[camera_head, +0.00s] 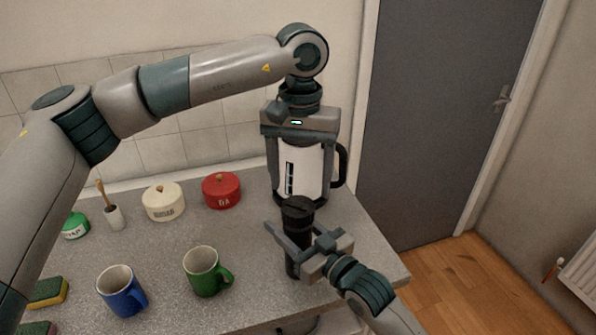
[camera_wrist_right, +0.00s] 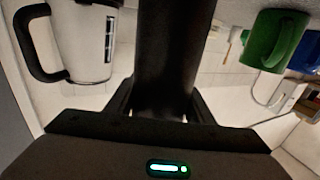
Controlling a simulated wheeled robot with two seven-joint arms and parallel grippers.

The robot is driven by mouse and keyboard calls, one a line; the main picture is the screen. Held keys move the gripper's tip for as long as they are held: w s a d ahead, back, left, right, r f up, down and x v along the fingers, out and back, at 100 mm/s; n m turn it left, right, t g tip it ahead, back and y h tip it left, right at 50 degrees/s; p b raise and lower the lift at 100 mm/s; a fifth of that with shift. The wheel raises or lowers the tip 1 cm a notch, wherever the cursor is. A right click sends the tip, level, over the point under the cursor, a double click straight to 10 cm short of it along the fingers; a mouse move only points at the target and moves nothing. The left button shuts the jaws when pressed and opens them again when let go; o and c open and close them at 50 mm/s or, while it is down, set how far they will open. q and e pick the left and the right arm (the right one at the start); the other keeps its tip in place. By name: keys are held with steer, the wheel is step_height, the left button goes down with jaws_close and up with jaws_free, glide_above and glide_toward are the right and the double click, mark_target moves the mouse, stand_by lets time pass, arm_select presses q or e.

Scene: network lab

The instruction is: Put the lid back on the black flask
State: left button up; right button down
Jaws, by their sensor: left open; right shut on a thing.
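The black flask (camera_head: 297,262) stands upright near the right end of the counter. My right gripper (camera_head: 298,243) is shut around its body, and the wrist view shows the dark flask (camera_wrist_right: 175,45) between the fingers. A wide black cap-like piece (camera_head: 298,205), which looks like the lid, shows at the flask's top; I cannot tell whether it is seated. My left gripper (camera_head: 300,195) points down above the flask with its fingers spread apart. Whether its fingertips touch the black piece is unclear.
A white kettle (camera_head: 309,172) with a black handle stands right behind the flask. A green mug (camera_head: 203,272), a blue mug (camera_head: 121,291), a red pot (camera_head: 221,190) and a cream sugar pot (camera_head: 163,202) stand to the left. The counter (camera_head: 165,245) is clear between mugs and pots.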

mark_target(298, 206)
arm_select(q)
steer(key=n, duration=0.7)
steer(key=shift+r+n, duration=0.2)
steer(key=shift+n, duration=0.1)
steer(key=n, duration=0.4)
steer(key=shift+a+r, duration=0.1)
steer(key=n, duration=0.3)
steer(key=shift+r, duration=0.1)
steer(key=n, duration=0.5)
steer(key=shift+r, duration=0.1)
steer(key=n, duration=0.9)
steer(key=shift+a+r+n, duration=0.1)
steer(key=shift+r+n, duration=0.15)
steer(key=shift+n, duration=0.05)
steer(key=shift+f, duration=0.1)
steer(key=shift+f, duration=3.95)
